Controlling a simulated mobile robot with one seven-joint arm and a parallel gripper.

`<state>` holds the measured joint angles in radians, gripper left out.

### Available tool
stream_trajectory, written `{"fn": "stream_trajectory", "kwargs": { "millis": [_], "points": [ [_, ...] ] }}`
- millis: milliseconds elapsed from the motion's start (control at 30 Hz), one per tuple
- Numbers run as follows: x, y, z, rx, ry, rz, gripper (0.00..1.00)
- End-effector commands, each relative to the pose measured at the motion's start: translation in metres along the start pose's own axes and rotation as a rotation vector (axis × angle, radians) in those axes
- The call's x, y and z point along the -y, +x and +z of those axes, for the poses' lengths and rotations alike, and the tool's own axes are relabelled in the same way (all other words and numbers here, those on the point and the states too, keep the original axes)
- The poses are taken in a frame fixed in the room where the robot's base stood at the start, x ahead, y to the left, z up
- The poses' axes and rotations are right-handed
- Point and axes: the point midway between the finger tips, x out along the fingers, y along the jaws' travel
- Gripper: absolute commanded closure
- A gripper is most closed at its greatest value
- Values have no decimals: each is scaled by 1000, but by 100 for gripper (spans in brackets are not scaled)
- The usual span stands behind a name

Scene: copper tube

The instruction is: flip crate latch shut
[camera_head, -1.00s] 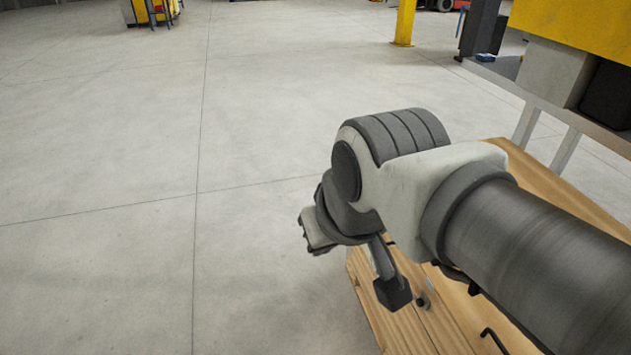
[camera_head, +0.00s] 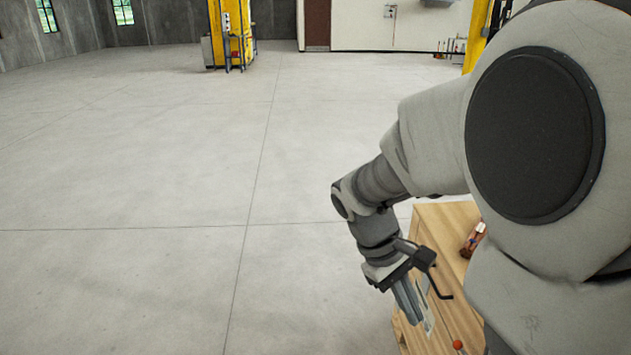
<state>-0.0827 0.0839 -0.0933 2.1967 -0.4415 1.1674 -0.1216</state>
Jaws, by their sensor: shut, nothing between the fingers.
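A light wooden surface (camera_head: 448,217) shows at the lower right, largely hidden behind my arm. I cannot tell whether it is the crate or a bench top. My gripper (camera_head: 415,314) points down over its left part, with the grey fingers shut and empty. Whether the fingers touch anything is not clear. A small red-orange ball (camera_head: 457,345) shows at the bottom edge, right of the fingertips. I cannot make out the latch or its position. A thin black bent rod (camera_head: 440,291) shows just right of the fingers; what it belongs to is unclear.
A small reddish-brown and white object (camera_head: 473,240) lies on the wood, close to my arm. Open concrete floor (camera_head: 150,220) fills the left and middle. A yellow machine (camera_head: 230,35) stands far back, and a yellow post (camera_head: 478,35) stands behind my arm.

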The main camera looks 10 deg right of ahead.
Motion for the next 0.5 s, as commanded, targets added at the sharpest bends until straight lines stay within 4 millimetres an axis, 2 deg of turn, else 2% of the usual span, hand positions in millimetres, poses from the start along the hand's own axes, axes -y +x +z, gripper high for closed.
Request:
{"fn": "stream_trajectory", "kwargs": {
  "millis": [33,500],
  "points": [
    [-1,17,-8,53,-30,15,100],
    [-28,123,-57,499,-310,196,100]
  ]
}}
